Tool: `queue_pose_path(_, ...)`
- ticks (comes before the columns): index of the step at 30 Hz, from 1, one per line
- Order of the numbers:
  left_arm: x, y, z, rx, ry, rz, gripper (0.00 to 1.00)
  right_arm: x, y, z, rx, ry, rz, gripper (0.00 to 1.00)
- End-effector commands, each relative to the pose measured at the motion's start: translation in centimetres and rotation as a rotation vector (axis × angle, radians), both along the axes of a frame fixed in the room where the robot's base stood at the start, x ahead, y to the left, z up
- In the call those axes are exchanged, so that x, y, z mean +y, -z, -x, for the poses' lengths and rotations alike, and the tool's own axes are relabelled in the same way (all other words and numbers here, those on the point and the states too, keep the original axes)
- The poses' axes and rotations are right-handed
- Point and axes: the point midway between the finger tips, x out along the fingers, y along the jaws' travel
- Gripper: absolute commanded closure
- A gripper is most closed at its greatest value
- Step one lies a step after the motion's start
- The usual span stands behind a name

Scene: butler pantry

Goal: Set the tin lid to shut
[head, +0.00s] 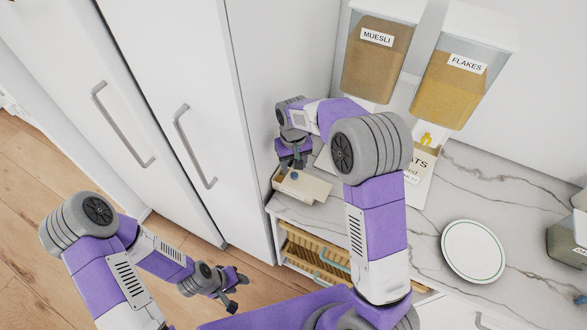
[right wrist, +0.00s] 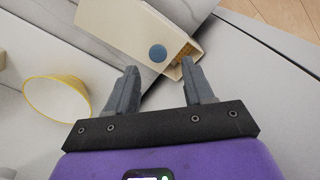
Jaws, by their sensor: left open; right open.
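The tin is a small cream box (head: 318,190) on the marble counter, near its left end beside the tall white cabinet. Its lid (right wrist: 125,22) is a cream panel with a round blue-grey knob in the right wrist view. A narrow gap along the lid's right side shows a brownish inside, so the lid looks partly open. My right gripper (head: 290,168) is open and empty, right at the tin. In the right wrist view its fingers (right wrist: 160,85) point at the knob end, apart from the knob. My left gripper (head: 232,291) is open and empty, low over the floor.
Muesli (head: 376,60) and flakes (head: 456,90) dispensers stand at the back. An oats packet (head: 421,165) is behind my right arm. A white plate (head: 473,251) lies on the right. A yellow-rimmed white cup (right wrist: 55,98) is left of my right fingers. A wooden drawer (head: 300,255) is below.

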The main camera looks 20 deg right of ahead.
Motion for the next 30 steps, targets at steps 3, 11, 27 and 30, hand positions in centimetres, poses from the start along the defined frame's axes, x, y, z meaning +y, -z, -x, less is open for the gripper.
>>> queue_pose_path(3, 0.0, -0.1, 0.0, 0.0, 0.0, 0.0, 0.57, 0.0, -1.9, -0.1, -0.004, 0.0, -0.001, 0.48)
queue_pose_path(11, 0.0, -0.1, 0.0, 0.0, 0.0, 0.0, 0.57, 0.0, -3.2, 0.0, 0.001, 0.0, 0.0, 0.48)
queue_pose_path(27, 0.0, 2.6, 0.0, 0.0, 0.0, 0.0, 0.57, -5.2, -2.4, 3.3, 0.07, 0.797, -0.271, 1.0)
queue_pose_path(30, 0.0, 3.8, 0.0, 0.0, 0.0, 0.0, 0.57, -7.4, -2.7, 4.9, 0.138, 1.208, -0.408, 1.0)
